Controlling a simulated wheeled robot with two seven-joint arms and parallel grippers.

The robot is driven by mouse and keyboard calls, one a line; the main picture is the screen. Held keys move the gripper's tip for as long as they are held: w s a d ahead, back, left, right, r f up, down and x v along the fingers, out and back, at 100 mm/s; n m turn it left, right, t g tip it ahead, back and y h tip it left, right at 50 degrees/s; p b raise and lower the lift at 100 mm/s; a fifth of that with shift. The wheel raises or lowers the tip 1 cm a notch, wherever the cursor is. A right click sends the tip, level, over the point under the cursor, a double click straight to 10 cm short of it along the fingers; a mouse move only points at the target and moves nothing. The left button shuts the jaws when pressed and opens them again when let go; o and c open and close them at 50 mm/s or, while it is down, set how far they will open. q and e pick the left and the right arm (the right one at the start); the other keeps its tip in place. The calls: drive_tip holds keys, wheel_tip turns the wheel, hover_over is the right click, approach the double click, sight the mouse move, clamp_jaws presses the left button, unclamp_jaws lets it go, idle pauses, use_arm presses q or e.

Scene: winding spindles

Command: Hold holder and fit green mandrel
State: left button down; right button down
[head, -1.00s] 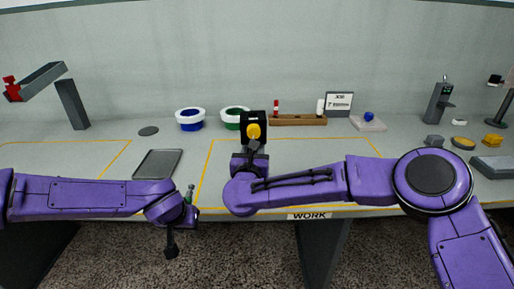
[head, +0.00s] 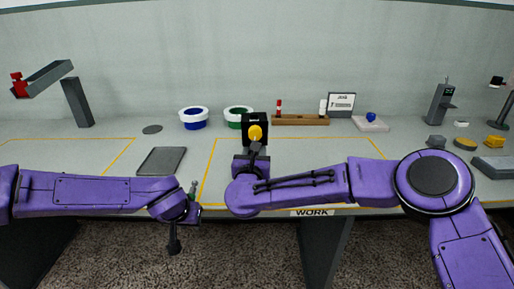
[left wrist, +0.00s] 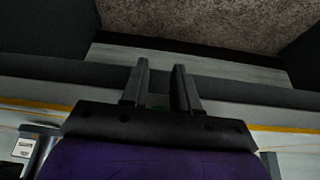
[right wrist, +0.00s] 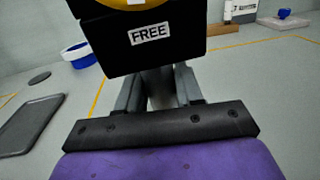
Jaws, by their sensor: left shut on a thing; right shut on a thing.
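The holder (head: 254,121) is a black block with a yellow round knob. It shows close up in the right wrist view (right wrist: 180,48) with a label reading FREE. My right gripper (right wrist: 158,92) is shut on a grey part beneath that block. The green mandrel (head: 193,187) is a small dark green upright piece at my left gripper, near the front edge of the table. My left gripper (left wrist: 159,82) is shut on it; only a faint greenish patch shows between the fingers in the left wrist view. The mandrel and the holder are well apart.
Blue (head: 194,119) and green (head: 233,111) white-rimmed containers stand at the back, the green one partly behind the holder. A wooden rack (head: 300,120) and a small sign (head: 341,101) are right of them. A grey tray (head: 161,161) lies left. The yellow-outlined WORK area is largely clear.

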drive_tip(key=shift+s+a+f+b, duration=0.2)
drive_tip(key=shift+s+f+b, duration=0.1)
drive_tip(key=shift+b, duration=0.1)
drive_tip(key=shift+w+f, duration=0.1)
drive_tip(key=shift+f, duration=0.05)
idle(0.4)
drive_tip(key=c, duration=0.9)
unclamp_jaws()
drive_tip(key=shift+w, duration=0.1)
drive_tip(key=shift+f, duration=0.1)
clamp_jaws()
drive_tip(key=shift+o, duration=1.3)
unclamp_jaws()
